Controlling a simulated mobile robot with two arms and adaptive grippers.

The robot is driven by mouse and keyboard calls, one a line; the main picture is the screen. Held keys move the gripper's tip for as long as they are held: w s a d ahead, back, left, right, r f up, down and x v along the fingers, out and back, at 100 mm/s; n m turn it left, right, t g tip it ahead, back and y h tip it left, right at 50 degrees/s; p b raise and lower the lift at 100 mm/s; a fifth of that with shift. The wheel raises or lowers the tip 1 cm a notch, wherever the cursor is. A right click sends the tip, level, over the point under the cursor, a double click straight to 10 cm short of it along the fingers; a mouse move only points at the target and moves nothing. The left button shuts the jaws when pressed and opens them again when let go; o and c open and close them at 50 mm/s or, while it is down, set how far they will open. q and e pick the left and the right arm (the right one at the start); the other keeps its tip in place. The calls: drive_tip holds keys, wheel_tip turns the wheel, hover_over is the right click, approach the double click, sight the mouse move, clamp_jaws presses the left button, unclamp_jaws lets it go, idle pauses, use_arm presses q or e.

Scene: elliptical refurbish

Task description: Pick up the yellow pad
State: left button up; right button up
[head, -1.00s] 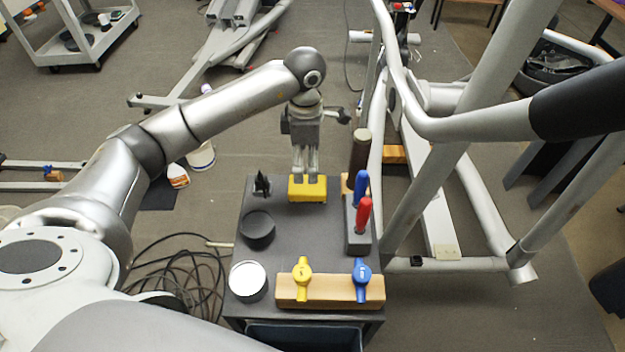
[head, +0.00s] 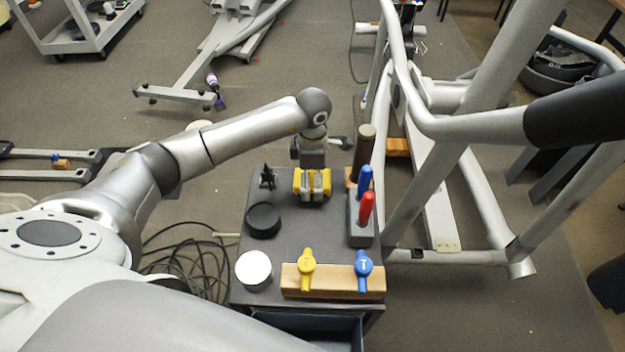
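The yellow pad (head: 298,184) sits at the far end of the dark grey table (head: 302,227), near its back edge. My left gripper (head: 315,190) comes down on the pad from above. Its grey fingers overlap the pad's middle, and yellow shows on both sides of them. The fingers hide part of the pad, and I cannot tell whether they press on it. My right gripper is not in view.
A small black object (head: 267,177) stands left of the pad. A black round dish (head: 263,220) and a white-topped can (head: 254,269) are nearer. A block with blue and red handles (head: 361,230) stands right. A wooden bar (head: 335,283) with valve handles lies in front.

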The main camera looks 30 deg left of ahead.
sight(313, 177)
use_arm(q)
drive_tip(key=c, duration=0.8)
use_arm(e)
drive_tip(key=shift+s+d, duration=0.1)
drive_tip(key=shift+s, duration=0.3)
use_arm(q)
drive_tip(key=shift+r, duration=0.1)
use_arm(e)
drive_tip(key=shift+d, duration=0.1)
use_arm(q)
drive_tip(key=shift+a+r+b, duration=0.1)
drive_tip(key=shift+r+b, duration=0.2)
drive_tip(key=shift+r, duration=0.1)
wheel_tip(313, 177, up, 2)
drive_tip(key=shift+r+b, duration=0.1)
drive_tip(key=shift+b, duration=0.4)
drive_tip(key=s+d+r+b, duration=0.2)
drive_tip(key=s+d+r, duration=0.4)
drive_tip(key=s+r, duration=0.4)
drive_tip(key=shift+s+d, duration=0.35)
drive_tip(key=shift+s, duration=0.9)
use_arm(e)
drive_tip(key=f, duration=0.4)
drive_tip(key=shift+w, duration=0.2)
